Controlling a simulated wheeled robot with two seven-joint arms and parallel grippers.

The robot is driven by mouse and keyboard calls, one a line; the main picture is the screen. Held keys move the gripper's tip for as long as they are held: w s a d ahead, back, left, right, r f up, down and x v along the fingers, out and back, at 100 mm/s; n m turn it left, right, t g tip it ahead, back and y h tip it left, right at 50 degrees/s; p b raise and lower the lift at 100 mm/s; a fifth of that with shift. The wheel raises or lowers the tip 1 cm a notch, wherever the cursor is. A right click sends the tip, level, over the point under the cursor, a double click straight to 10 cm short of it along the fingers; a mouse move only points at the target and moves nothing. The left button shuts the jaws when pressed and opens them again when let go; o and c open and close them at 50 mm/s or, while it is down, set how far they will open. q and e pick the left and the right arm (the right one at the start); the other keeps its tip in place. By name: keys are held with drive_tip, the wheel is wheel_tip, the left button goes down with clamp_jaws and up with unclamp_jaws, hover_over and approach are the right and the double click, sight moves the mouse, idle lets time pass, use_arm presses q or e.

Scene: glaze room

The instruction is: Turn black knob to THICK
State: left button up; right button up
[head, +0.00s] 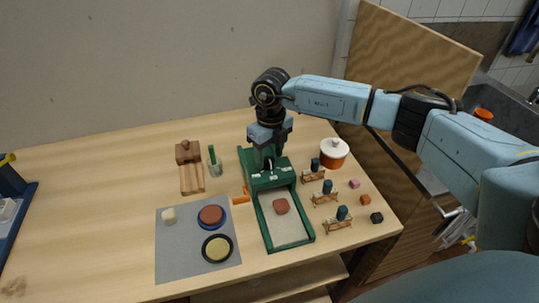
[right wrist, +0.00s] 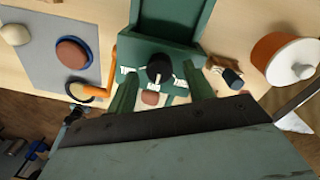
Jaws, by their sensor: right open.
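The green slab-roller-like machine (head: 262,180) stands on the table, with white label marks on its front panel. Its black knob (right wrist: 160,68) shows in the right wrist view, with pale label plates to either side; I cannot read the lettering or tell which mark it points at. My right gripper (head: 267,157) is directly above the panel, pointing down. In the right wrist view its two fingers (right wrist: 161,85) are apart, one on each side of the knob, with no clear contact. The head view mostly hides the knob behind the gripper. My left gripper is out of view.
An orange handle (right wrist: 103,68) sticks out at the machine's left. A white-lidded orange pot (head: 333,152) and small wooden racks (head: 325,198) stand close on the right. A grey mat (head: 177,258) with round pieces lies on the left.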

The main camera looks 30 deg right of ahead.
drive_tip(key=shift+f, duration=0.6)
drive_tip(key=c, duration=1)
